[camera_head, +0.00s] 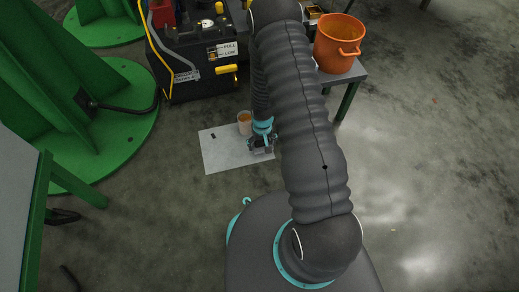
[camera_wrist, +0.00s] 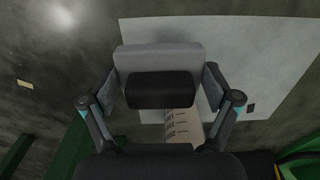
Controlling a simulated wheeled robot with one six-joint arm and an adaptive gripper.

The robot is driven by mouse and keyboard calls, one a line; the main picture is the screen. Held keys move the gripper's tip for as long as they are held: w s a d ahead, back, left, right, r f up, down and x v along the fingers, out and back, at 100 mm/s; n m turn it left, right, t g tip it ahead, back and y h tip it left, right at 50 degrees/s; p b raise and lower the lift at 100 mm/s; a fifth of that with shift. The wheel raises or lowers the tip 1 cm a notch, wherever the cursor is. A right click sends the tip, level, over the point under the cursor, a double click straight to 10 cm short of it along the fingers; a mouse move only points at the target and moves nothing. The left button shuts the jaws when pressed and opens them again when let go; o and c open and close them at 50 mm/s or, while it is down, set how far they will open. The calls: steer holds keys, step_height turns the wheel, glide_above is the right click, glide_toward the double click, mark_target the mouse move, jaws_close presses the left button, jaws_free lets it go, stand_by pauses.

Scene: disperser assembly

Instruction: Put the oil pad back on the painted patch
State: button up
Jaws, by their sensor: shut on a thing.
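The painted patch (camera_head: 222,158) is a pale grey rectangle on the floor in the head view. It also fills the upper right of the wrist view (camera_wrist: 265,50). My gripper (camera_head: 262,147) is over the patch's right part. In the wrist view its fingers (camera_wrist: 162,92) are closed on a grey block with a black block on its near side, which I take for the oil pad (camera_wrist: 158,57). The pad overlaps the patch's left side in that view. I cannot tell whether it touches the floor. My gripper mostly hides it in the head view.
A beaker with orange liquid (camera_head: 244,124) stands at the patch's upper edge, close to my gripper. Its graduated wall shows in the wrist view (camera_wrist: 178,124). A small dark piece (camera_head: 213,136) lies on the patch. A black machine (camera_head: 195,60) and a bench with an orange bucket (camera_head: 336,42) stand beyond.

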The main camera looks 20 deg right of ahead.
mark_target(259, 149)
steer(key=shift+w+a+f, duration=0.35)
steer(key=shift+a+f, duration=0.05)
steer(key=shift+a, duration=0.05)
steer(key=shift+f+b, duration=0.4)
steer(key=shift+f, duration=1.55)
steer(key=shift+f, duration=0.2)
steer(key=o, duration=1)
steer(key=shift+o, duration=0.2)
steer(key=shift+r, duration=0.15)
